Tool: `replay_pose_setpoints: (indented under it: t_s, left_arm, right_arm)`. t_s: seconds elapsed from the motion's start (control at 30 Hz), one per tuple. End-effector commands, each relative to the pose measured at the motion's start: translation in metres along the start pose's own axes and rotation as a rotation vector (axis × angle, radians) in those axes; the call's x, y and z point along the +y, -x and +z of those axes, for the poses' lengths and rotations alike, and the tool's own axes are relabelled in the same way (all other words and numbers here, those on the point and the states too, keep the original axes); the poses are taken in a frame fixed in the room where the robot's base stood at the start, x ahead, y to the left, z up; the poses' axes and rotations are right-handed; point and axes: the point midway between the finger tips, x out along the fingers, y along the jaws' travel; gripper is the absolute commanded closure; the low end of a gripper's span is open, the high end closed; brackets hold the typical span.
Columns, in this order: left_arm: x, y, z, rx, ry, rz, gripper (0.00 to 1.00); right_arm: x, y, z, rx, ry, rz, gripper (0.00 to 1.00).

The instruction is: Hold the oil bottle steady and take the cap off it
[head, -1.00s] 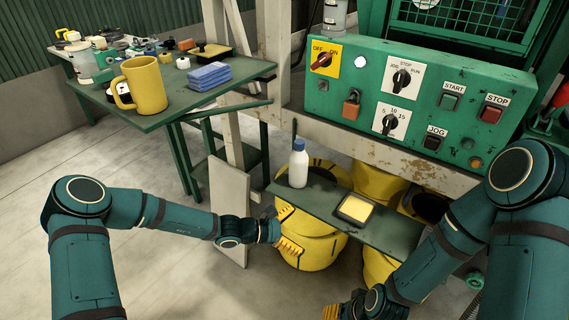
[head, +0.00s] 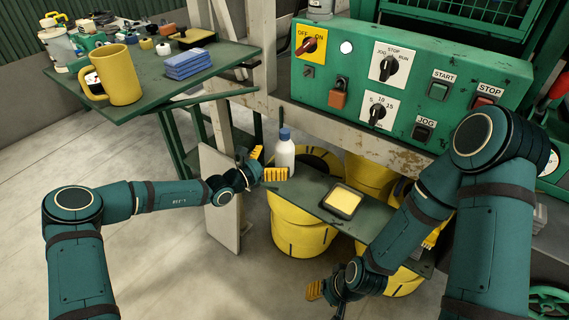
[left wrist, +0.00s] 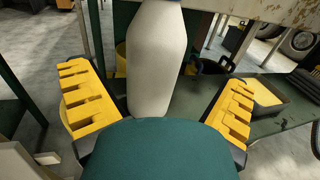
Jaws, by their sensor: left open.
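The white oil bottle (head: 284,158) with its blue cap (head: 285,133) stands upright on the narrow green shelf (head: 307,192). The cap is on the bottle. My left gripper (head: 266,164) is open at the bottle's left side, and one yellow finger overlaps its lower part in the head view.
A shallow dark tray with a yellow pad (head: 342,201) lies on the shelf right of the bottle. The green control panel (head: 405,85) rises behind. Yellow drums (head: 300,235) stand under the shelf. A cluttered green table (head: 150,85) with a yellow mug (head: 119,75) is at left.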

Motion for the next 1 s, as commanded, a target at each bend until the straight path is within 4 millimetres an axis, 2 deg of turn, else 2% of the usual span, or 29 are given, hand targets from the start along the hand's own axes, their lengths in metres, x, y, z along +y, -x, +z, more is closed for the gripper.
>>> replay_pose_setpoints:
  t_s: [0.23,0.5,0.63,0.83,0.87,1.0]
  left_arm:
    - [0.001,-0.017,0.000,0.000,-0.002,-0.001,0.00]
    - [0.006,-0.054,0.001,0.002,-0.001,-0.001,0.00]
    - [0.006,-0.061,0.002,0.004,-0.001,0.000,0.00]
    - [0.006,-0.061,0.003,0.004,-0.001,0.000,0.00]
    - [0.006,-0.061,0.003,0.004,-0.001,0.000,0.07]
    - [0.006,-0.061,0.003,0.004,-0.001,0.000,0.56]
  right_arm:
    - [0.001,-0.004,0.002,-0.003,0.001,0.000,0.53]
    - [0.004,-0.012,0.004,-0.007,0.003,-0.001,0.53]
    - [0.005,-0.013,0.003,-0.006,0.003,-0.001,0.53]
    - [0.005,-0.013,0.003,-0.005,0.003,-0.001,0.53]
    - [0.005,-0.013,0.003,-0.005,0.003,-0.001,0.53]
    - [0.005,-0.013,0.003,-0.005,0.003,-0.001,0.53]
